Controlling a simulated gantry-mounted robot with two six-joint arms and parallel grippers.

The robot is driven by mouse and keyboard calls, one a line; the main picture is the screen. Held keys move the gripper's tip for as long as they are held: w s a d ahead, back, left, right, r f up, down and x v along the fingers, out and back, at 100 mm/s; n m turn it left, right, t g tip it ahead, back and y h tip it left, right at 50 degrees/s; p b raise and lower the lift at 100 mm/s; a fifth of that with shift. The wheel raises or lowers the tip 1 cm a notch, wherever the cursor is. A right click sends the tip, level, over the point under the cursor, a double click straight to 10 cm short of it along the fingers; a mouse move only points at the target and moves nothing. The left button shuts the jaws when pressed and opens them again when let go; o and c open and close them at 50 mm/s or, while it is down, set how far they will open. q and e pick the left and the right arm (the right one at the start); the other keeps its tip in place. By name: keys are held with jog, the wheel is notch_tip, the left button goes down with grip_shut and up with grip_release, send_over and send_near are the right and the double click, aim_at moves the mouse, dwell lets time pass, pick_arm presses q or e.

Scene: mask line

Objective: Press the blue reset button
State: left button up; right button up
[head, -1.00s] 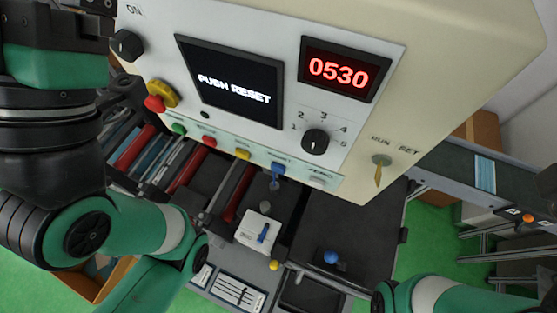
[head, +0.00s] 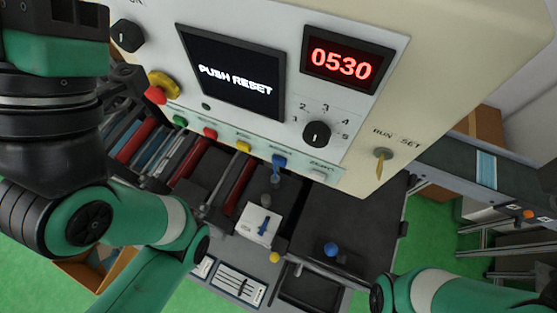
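The blue reset button (head: 278,160) sits in the lower row of the light control panel, between the yellow button (head: 243,146) and a pale button (head: 318,175). The screen (head: 232,75) above the row reads "PUSH RESET". My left arm comes in from the left and my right arm shows at the lower right. Neither gripper is in view.
A green button (head: 180,121) and a red button (head: 210,132) share the row. A red and yellow emergency stop (head: 160,88), a rotary selector (head: 317,133) and a key switch (head: 383,157) are also on the panel. A blue ball knob (head: 331,249) stands below.

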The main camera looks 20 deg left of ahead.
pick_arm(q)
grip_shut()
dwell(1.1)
